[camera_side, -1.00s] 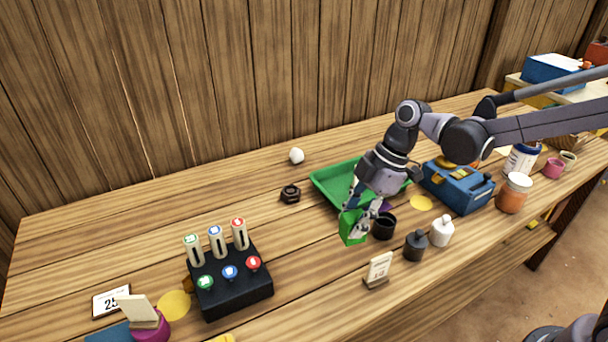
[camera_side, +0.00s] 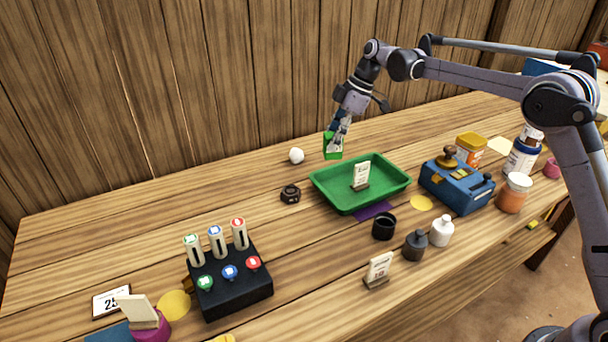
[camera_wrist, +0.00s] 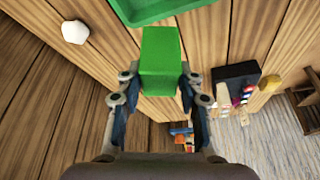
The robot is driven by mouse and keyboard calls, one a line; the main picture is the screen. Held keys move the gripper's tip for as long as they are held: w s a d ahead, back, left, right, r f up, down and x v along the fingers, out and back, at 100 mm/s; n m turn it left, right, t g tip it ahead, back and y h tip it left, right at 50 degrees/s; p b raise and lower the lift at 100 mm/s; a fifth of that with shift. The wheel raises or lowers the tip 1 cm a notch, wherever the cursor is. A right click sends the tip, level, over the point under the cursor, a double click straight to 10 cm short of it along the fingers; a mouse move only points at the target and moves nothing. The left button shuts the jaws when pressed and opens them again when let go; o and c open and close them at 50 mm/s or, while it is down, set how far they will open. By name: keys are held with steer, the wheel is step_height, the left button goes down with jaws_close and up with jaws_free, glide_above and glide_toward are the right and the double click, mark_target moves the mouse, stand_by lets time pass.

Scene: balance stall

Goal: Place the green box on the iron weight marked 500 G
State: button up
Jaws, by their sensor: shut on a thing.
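The green box (camera_side: 331,148) is held in my gripper (camera_side: 338,138), raised above the table behind the green tray. In the wrist view the green box (camera_wrist: 160,62) sits between the two fingers of my gripper (camera_wrist: 158,88), which are shut on it. A dark hexagonal weight (camera_side: 290,194) lies on the table to the left of the tray, lower in the picture and left of the box. Its marking is too small to read, so I cannot confirm that it says 500 G. I cannot make it out in the wrist view.
The green tray (camera_side: 340,203) holds a small white card stand (camera_side: 361,176). A white ball (camera_side: 296,156) lies behind the weight. A black rack (camera_side: 236,294) with several coloured knobs stands at front left. A black cup (camera_side: 384,226) and blue device (camera_side: 456,188) are to the right.

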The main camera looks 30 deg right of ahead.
steer(key=shift+w+d, duration=0.4)
steer(key=shift+w, duration=0.2)
glide_above(291, 190)
step_height(291, 190, down, 7)
steer(key=shift+f, duration=2.05)
steer(key=o, duration=1.2)
steer(key=shift+f, duration=0.1)
